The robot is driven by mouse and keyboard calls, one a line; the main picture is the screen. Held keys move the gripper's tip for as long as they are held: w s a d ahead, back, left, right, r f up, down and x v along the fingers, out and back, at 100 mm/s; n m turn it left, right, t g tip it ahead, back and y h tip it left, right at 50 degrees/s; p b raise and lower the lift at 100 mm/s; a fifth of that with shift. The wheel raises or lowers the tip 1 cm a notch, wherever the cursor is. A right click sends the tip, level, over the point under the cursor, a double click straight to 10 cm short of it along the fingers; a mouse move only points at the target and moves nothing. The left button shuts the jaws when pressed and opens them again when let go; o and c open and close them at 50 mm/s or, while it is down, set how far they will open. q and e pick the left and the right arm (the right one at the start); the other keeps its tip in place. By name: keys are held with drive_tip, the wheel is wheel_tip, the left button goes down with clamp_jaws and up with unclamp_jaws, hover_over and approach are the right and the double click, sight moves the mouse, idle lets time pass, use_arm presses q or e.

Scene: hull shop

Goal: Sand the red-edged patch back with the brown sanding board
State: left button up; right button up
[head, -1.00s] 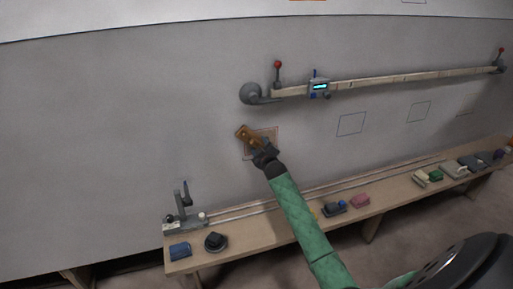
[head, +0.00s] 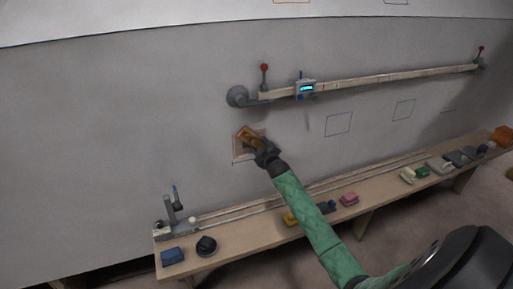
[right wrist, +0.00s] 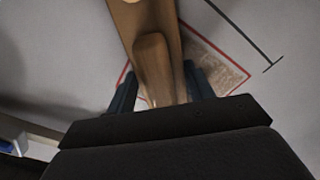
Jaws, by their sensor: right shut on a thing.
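The red-edged patch (head: 237,156) is a square outline on the grey hull wall, left of centre in the head view. In the right wrist view the patch (right wrist: 225,72) has a red edge and a mottled brownish inside. My right gripper (head: 262,148) is shut on the brown sanding board (head: 247,135), which lies over the patch and hides much of it. In the right wrist view the board (right wrist: 135,22) runs up from between my fingers (right wrist: 160,100), gripped by its raised handle. Whether the board touches the wall is unclear. My left gripper is out of view.
A rail (head: 390,82) with a blue-lit box (head: 306,88) runs across the wall above. Other outlined squares (head: 338,124) lie to the right. A bench (head: 240,246) below holds a blue block (head: 173,256), a dark round thing (head: 206,245), a pink block (head: 349,199) and more.

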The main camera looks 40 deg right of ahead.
sight(241, 145)
drive_tip(key=shift+d+r, duration=0.15)
drive_tip(key=shift+w+a+p, duration=0.15)
drive_tip(key=shift+w+a, duration=0.15)
drive_tip(key=shift+a, duration=1)
drive_tip(key=shift+w+a+p, duration=0.2)
drive_tip(key=shift+w+a, duration=0.1)
drive_tip(key=shift+a, duration=1)
drive_tip(key=shift+w+a+p, duration=0.15)
drive_tip(key=shift+w+a, duration=0.15)
drive_tip(key=shift+a, duration=1)
drive_tip(key=shift+o, duration=0.8)
drive_tip(key=shift+c, duration=0.8)
drive_tip(key=shift+s, duration=0.15)
drive_tip(key=shift+s+a+p, duration=0.15)
drive_tip(key=shift+s+p, duration=0.2)
drive_tip(key=shift+s, duration=0.05)
